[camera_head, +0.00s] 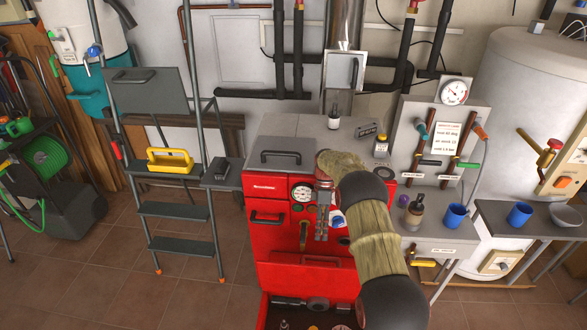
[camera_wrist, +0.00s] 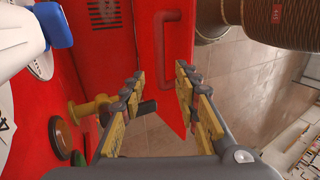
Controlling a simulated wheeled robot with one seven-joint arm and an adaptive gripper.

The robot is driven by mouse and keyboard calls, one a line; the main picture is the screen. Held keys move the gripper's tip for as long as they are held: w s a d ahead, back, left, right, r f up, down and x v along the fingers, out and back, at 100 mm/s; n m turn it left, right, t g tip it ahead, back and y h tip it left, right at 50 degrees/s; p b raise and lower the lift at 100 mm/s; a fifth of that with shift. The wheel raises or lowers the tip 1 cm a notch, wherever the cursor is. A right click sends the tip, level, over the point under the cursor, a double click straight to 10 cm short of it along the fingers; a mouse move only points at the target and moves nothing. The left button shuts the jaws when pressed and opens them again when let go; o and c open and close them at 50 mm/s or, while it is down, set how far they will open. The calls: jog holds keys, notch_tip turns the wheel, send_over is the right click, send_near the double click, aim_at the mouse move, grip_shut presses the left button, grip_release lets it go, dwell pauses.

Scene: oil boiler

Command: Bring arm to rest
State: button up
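My gripper (camera_head: 322,222) hangs in front of the red boiler's (camera_head: 276,185) control face, below my bent arm, beside the round gauge (camera_head: 302,193). In the wrist view my gripper (camera_wrist: 160,95) is open, its two yellow-and-grey fingers apart with no object clearly held between them. A brass fitting (camera_wrist: 92,107) on the red panel is just left of the left finger. A dark stub (camera_wrist: 146,108) shows beside that finger; I cannot tell whether they touch. A red panel with a handle (camera_wrist: 157,50) lies beyond the fingertips. My forearm hides part of the boiler's right side.
A grey bench (camera_head: 435,226) with a blue mug (camera_head: 456,216) and a brown bottle (camera_head: 414,209) stands right of my arm. A stepladder (camera_head: 176,209) with a yellow tool tray (camera_head: 171,161) stands left. Red compartment with parts opens at the boiler's base.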

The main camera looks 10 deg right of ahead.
jog(key=s+a+r+m+t, duration=0.15)
jog(key=s+r, duration=0.25)
jog(key=r, duration=0.6)
jog(key=s+a+r+m+t+h, duration=0.1)
jog(key=s+r+m+t, duration=0.2)
jog(key=r, duration=0.7)
jog(key=s+a+r+m, duration=0.2)
jog(key=s+r, duration=0.3)
jog(key=r, duration=0.4)
jog(key=s+a+r+m+t, duration=0.1)
jog(key=s+r+m+t, duration=0.1)
jog(key=s+r, duration=0.35)
jog(key=s+a+r+m+t, duration=0.1)
jog(key=s+r+m+t, duration=0.1)
jog(key=s, duration=0.7)
jog(key=s+f+m+t, duration=0.2)
jog(key=s+m, duration=0.2)
jog(key=s, duration=0.8)
jog(key=shift+s+a+h, duration=0.3)
jog(key=shift+s+a, duration=0.05)
jog(key=shift+a, duration=0.05)
jog(key=shift+a, duration=0.1)
